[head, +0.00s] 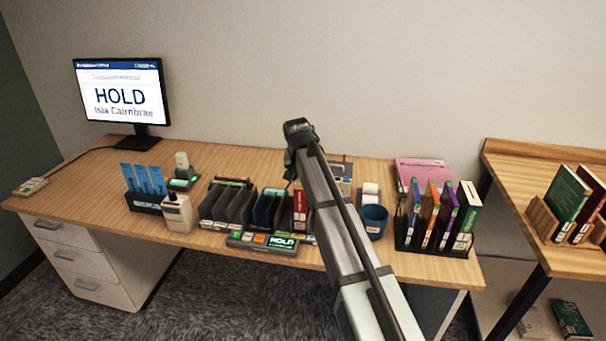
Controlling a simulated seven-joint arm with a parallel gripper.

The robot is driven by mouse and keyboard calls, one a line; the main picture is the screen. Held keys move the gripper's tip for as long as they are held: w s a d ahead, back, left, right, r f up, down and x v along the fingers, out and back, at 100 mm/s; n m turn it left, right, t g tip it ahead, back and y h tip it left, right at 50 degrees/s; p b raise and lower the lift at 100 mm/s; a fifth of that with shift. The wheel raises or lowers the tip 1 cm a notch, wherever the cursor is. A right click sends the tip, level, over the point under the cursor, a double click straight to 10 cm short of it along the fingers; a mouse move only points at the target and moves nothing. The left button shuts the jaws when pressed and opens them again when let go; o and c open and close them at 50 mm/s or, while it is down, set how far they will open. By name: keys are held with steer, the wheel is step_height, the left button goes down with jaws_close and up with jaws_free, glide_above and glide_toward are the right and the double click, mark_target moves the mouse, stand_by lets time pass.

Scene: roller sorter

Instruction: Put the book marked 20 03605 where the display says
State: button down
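The display (120,92) at the back left reads HOLD, with the name Isla Cairnbrae below. A row of upright books (446,215) with spine labels stands in a dark rack (405,243) on the right of the desk. A red book (300,208) stands upright near the desk's middle, partly behind my arm. The labels are too small to read, so I cannot tell which book is 20 03605. My arm reaches over the desk's middle. My gripper (290,172) is mostly hidden behind it, and its fingers cannot be made out.
Dark slotted holders (228,207) stand mid-desk, behind a low strip with a HOLD label (282,242). Blue cards (143,180), a bottle (177,213) and a small device stand left. A side table (510,175) holds more books.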

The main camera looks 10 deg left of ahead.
steer(key=shift+f, duration=0.25)
steer(key=shift+c, duration=2.4)
jaws_free()
steer(key=shift+s, duration=0.1)
steer(key=v, duration=1.3)
steer(key=shift+r, duration=0.3)
steer(key=shift+s, duration=0.15)
